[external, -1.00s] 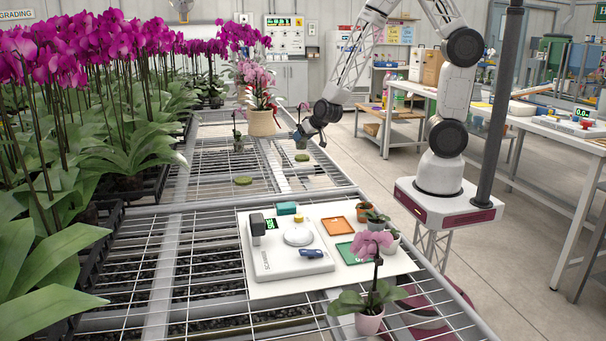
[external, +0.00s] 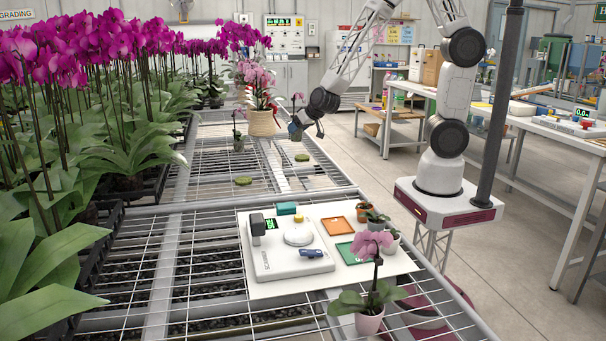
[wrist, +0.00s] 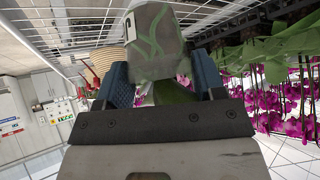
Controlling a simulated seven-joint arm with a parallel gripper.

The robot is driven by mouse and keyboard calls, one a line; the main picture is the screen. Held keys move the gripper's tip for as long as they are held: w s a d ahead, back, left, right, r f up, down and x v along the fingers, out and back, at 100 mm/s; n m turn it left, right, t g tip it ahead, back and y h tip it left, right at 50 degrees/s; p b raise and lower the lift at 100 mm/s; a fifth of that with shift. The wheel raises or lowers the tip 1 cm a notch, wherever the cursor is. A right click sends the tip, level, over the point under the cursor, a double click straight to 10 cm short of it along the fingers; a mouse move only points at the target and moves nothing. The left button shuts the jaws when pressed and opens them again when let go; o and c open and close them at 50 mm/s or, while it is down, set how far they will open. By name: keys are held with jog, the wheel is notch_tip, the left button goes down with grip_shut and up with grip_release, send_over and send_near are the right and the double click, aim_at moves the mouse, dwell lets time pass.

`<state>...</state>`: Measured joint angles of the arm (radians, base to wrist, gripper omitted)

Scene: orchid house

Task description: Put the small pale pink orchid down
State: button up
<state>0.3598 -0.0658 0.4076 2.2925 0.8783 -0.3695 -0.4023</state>
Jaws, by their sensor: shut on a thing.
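My gripper (external: 297,131) is over the far bench, shut on the small pale pink orchid (external: 298,97). Its small bloom shows above the fingers in the external view. In the wrist view, its clear pot with green roots (wrist: 152,38) sits between the blue finger pads of my gripper (wrist: 160,85). The orchid is held above the bench, with a round green pad (external: 302,157) visible below it. The bloom is not clear in the wrist view.
A similar small potted orchid (external: 238,142) and another green pad (external: 242,180) are left of my gripper. A wicker pot (external: 262,122) with pink orchids stands behind. Tall magenta orchids (external: 90,60) fill the left. The mesh bench is otherwise mostly clear there.

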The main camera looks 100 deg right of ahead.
jog(key=w+a+n+t+y, duration=0.1)
jog(key=w+a+n+y, duration=0.35)
jog(key=a, duration=1.15)
jog(key=w+a+n+t+h, duration=0.15)
jog(key=w+a, duration=0.55)
jog(key=a, duration=0.9)
jog(key=s+a+n+y, duration=0.3)
jog(key=a+n+y, duration=0.1)
jog(key=a, duration=2.1)
jog(key=s+a+n+g+y, duration=0.1)
jog(key=s+a+n, duration=0.1)
jog(key=s+a, duration=0.75)
jog(key=s+a+n+y, duration=0.25)
jog(key=s+a, duration=0.35)
jog(key=a, duration=0.7)
jog(key=s+a+n+g+y, duration=0.1)
jog(key=s+a+n, duration=0.1)
jog(key=s+a, duration=0.7)
jog(key=shift+w+a+f, duration=0.35)
jog(key=shift+f, duration=0.5)
jog(key=shift+w+a+f, duration=0.3)
jog(key=shift+f, duration=0.55)
jog(key=shift+w+a+f, duration=0.35)
jog(key=shift+f, duration=0.5)
